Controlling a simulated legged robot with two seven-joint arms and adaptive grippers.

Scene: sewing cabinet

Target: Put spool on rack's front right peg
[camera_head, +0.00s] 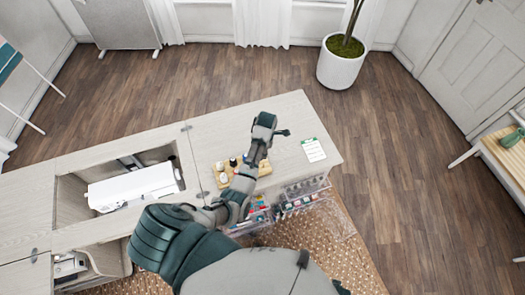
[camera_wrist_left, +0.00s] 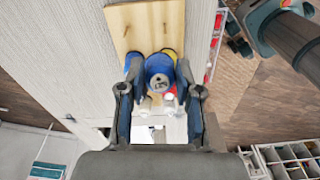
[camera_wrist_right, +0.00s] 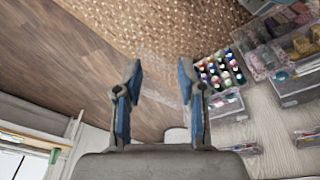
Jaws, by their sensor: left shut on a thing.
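My left gripper (camera_wrist_left: 159,80) is shut on a blue spool (camera_wrist_left: 159,70), which shows end-on between the fingertips in the left wrist view. The wooden rack (camera_wrist_left: 125,35) lies below and beyond it, with two thin bare pegs visible on its clear part. In the head view the rack (camera_head: 264,171) is on the cabinet top, partly hidden by my left arm; the left fingertips cannot be made out there. I cannot tell whether the spool touches the rack. My right gripper (camera_wrist_right: 160,70) is open and empty above the floor and rug.
Other spools (camera_head: 222,177) stand at the rack's left end. A white sewing machine (camera_head: 135,187) sits in the cabinet recess to the left. A card (camera_head: 313,149) lies right of the rack. Clear storage bins (camera_head: 305,188) line the cabinet's near side.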

